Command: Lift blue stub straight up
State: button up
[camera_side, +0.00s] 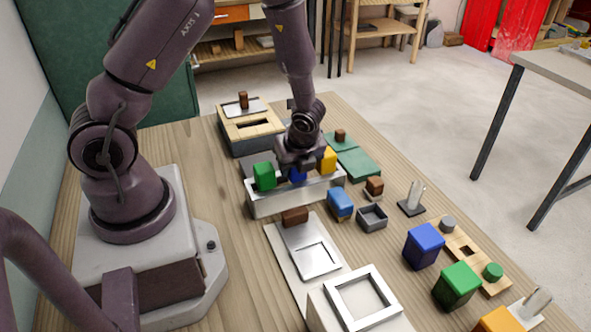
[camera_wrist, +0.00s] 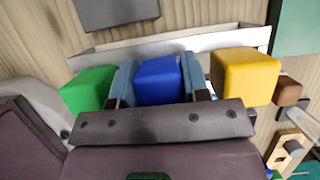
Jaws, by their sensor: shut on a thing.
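The blue stub (camera_wrist: 159,79) sits between a green block (camera_wrist: 88,89) and a yellow block (camera_wrist: 245,75) along a long white holder (camera_wrist: 180,42). My gripper (camera_wrist: 160,80) has one finger on each side of the blue stub and is shut on it. In the side view the blue stub (camera_side: 298,175) is mostly hidden by my gripper (camera_side: 299,168), which is over the middle of the white holder (camera_side: 290,199). The green block (camera_side: 264,176) and yellow block (camera_side: 327,161) flank it. I cannot tell whether the stub's lower end is clear of the holder.
A blue-topped block (camera_side: 341,203) and a small grey open box (camera_side: 372,217) stand in front right of the holder. A plate with a brown handle (camera_side: 295,216) lies in front. A wooden box (camera_side: 250,128) and green plates (camera_side: 358,162) are behind. Larger blue (camera_side: 423,245) and green (camera_side: 457,285) cubes stand at right.

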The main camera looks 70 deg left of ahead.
jog(key=shift+r, duration=0.1)
notch_tip(320, 180, up, 10)
jog(key=shift+f, duration=0.1)
dwell(0.4)
dwell(0.4)
